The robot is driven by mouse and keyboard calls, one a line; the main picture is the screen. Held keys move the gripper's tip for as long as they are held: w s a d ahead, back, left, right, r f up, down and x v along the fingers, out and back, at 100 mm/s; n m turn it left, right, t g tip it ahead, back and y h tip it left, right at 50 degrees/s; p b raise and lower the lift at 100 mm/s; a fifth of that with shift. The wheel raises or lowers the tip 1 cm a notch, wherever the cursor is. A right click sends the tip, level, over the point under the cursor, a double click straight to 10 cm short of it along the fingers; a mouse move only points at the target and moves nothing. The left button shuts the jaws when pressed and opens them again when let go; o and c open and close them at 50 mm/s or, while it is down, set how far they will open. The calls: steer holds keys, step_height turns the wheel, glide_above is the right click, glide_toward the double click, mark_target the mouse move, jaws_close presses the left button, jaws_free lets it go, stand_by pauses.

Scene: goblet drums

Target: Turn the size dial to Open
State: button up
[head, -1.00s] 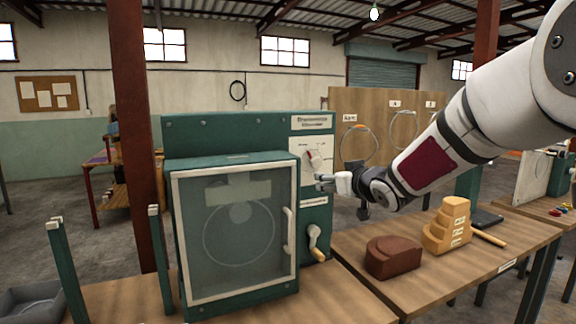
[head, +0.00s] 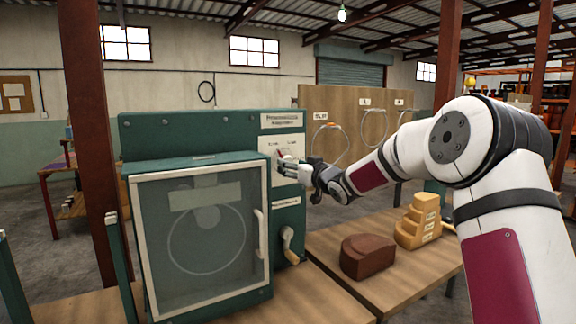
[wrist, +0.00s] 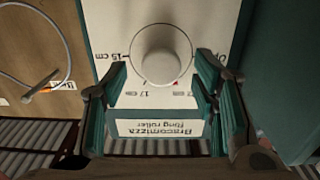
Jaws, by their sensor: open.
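The size dial is a round pale knob (wrist: 163,54) on a white panel (head: 283,152) of the green machine. The wrist view shows the panel upside down. A small red mark shows at the knob's lower edge, near the 17 cm label and another cm label. 15 cm is on the left; a label starting "Op" is at the right, partly cut off. My gripper (wrist: 163,92) is open, with one finger on each side of the knob's lower part in that view. Contact cannot be told. In the head view my gripper (head: 284,166) is at the panel and hides most of the dial.
The machine has a glass-fronted door (head: 205,235) with a white handle, and a crank handle (head: 289,245) below the dial. A brown block (head: 368,257) and a stepped yellow wooden piece (head: 419,222) stand on the bench to the right. A board with hanging rings (head: 345,112) is behind.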

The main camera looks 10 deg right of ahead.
steer(key=shift+x, duration=1.85)
steer(key=shift+a, duration=0.1)
steer(key=shift+c, duration=0.4)
steer(key=c, duration=1.1)
